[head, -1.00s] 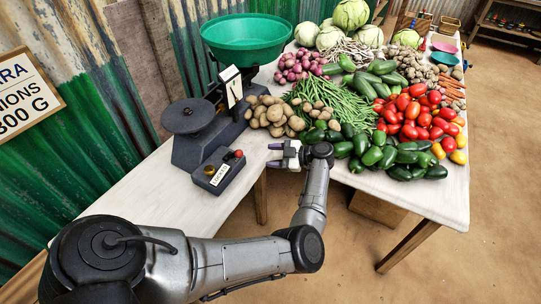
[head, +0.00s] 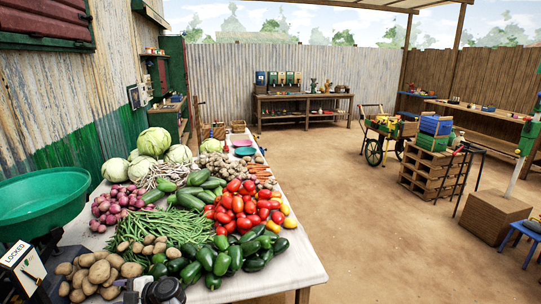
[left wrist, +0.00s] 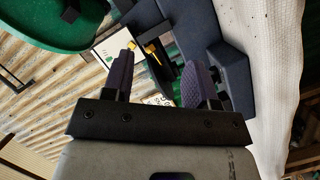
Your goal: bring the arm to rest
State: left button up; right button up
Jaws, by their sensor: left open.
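The balance shows at the lower left of the head view, with a green pan (head: 38,207) and a white plate (head: 20,268) reading LOCKED. The rest of it is cut off. My left wrist and gripper (head: 134,290) show only in part at the bottom edge, beside the potatoes. In the left wrist view my left gripper (left wrist: 162,64) has its two dark fingers apart with nothing held between them. Beyond them are the balance's dark body (left wrist: 217,40) and the underside or side of the green pan (left wrist: 75,32). My right gripper is in neither view.
Potatoes (head: 92,272), green beans (head: 180,230), peppers (head: 215,262), tomatoes (head: 240,205) and cabbages (head: 153,142) crowd the white table (head: 285,268). The dirt floor (head: 375,240) to the right is open. A cart (head: 385,130) and stacked pallets (head: 432,172) stand farther back.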

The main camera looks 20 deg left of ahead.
pick_arm(q)
jog(key=w+r+m+t, duration=1.1)
jog(key=r+t, duration=0.4)
jog(key=t, duration=0.3)
jog(key=d+r+m+t+h, duration=0.2)
jog(key=d+r+m+h, duration=0.2)
jog(key=d+m+h, duration=0.25)
jog(key=d+r+m+t+h, duration=0.2)
jog(key=d+r+m+h, duration=0.35)
jog(key=d, duration=0.25)
jog(key=s+d+f+m+g+h+p, duration=0.25)
jog(key=s+d+f+m+g, duration=0.2)
jog(key=s+d+f, duration=0.5)
jog(key=s+d+f+m+g+h+p, duration=0.1)
jog(key=s+d+f+m+g+p, duration=0.35)
jog(key=s+d, duration=0.75)
jog(key=s+d+f+m+g+p, duration=0.1)
jog(key=s+d+f+g, duration=0.1)
jog(key=s+f, duration=0.6)
jog(key=s+d+f+m+g, duration=0.1)
jog(key=s+f+g, duration=0.2)
jog(key=s+f, duration=0.6)
notch_tip(320, 180, up, 40)
jog(key=s+p, duration=0.1)
jog(key=p, duration=3.6)
jog(key=shift+s+p, duration=0.15)
jog(key=shift+p, duration=0.2)
